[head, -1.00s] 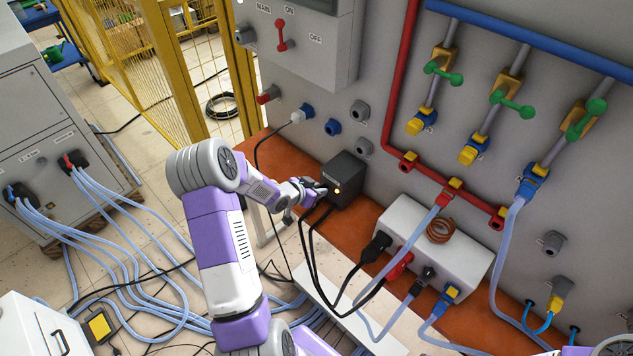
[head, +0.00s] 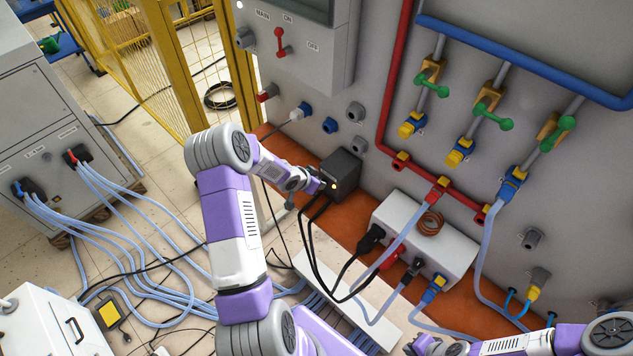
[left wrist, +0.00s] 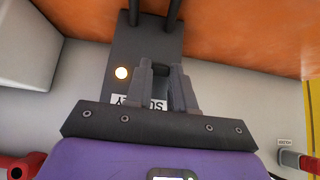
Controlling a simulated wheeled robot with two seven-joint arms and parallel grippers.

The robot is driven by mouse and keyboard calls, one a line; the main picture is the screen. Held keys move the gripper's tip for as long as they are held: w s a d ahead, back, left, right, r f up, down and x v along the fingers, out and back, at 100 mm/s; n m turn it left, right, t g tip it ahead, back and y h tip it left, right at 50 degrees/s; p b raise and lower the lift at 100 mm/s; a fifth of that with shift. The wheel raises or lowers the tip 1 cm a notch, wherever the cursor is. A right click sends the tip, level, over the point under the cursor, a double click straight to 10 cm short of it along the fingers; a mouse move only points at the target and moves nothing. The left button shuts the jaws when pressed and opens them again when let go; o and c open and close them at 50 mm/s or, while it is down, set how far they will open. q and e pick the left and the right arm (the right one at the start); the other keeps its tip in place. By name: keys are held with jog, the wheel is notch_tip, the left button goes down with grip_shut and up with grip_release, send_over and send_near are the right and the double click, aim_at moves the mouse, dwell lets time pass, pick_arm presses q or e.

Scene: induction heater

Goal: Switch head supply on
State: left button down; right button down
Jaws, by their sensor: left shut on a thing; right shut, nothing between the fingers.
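The head supply is a small black box (head: 344,170) on the orange ledge against the grey wall. My left gripper (head: 322,187) is at the box's front. In the left wrist view its fingers (left wrist: 165,72) are at the box face beside the lamp, above a partly covered label. They are shut on a small part there, probably the switch, mostly hidden by the fingers. My right gripper (head: 418,346) is shut and empty at the bottom edge.
Black cables (head: 320,250) hang from the box close to my left gripper. A white connector block (head: 425,240) with plugs and a copper coil stands to the right. Red pipe (head: 388,100) and green-handled valves are on the wall. Blue hoses cover the floor at left.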

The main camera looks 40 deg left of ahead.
pick_arm(q)
jog(key=c, duration=1)
grip_release()
jog(key=shift+o, duration=0.2)
jog(key=p+v, duration=0.2)
jog(key=v, duration=0.5)
jog(key=shift+s+r, duration=0.2)
